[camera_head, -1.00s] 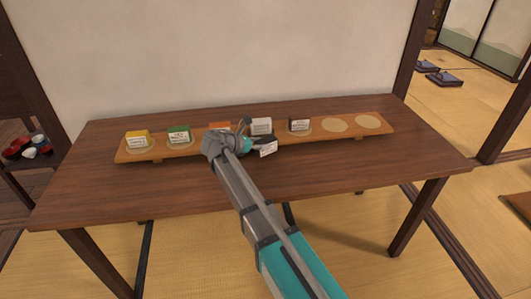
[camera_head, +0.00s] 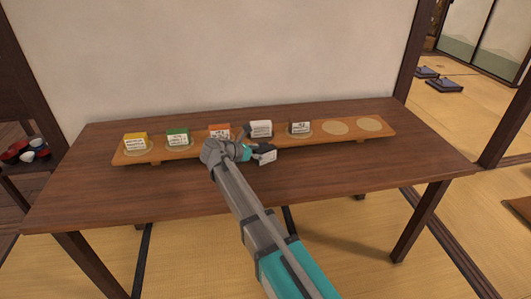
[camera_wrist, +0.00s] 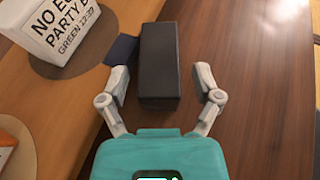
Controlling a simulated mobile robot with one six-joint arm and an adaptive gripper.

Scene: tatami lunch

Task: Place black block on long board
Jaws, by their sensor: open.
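The black block (camera_wrist: 158,65) lies between the two fingers in the wrist view, over the table beside the long board (camera_wrist: 75,95). In the head view the block (camera_head: 266,156), with a white label on its side, shows just in front of the long board (camera_head: 200,147). My gripper (camera_wrist: 161,85) is open, with one finger on each side of the block and gaps visible. I cannot tell whether the block's underside touches the table.
The board holds yellow (camera_head: 135,141), green (camera_head: 178,137), orange (camera_head: 219,131), white (camera_head: 261,128) and dark brown (camera_head: 300,128) labelled blocks. Two round spots (camera_head: 335,127) at its right are empty. The dark table (camera_head: 370,170) is clear at the front right. A wall stands behind.

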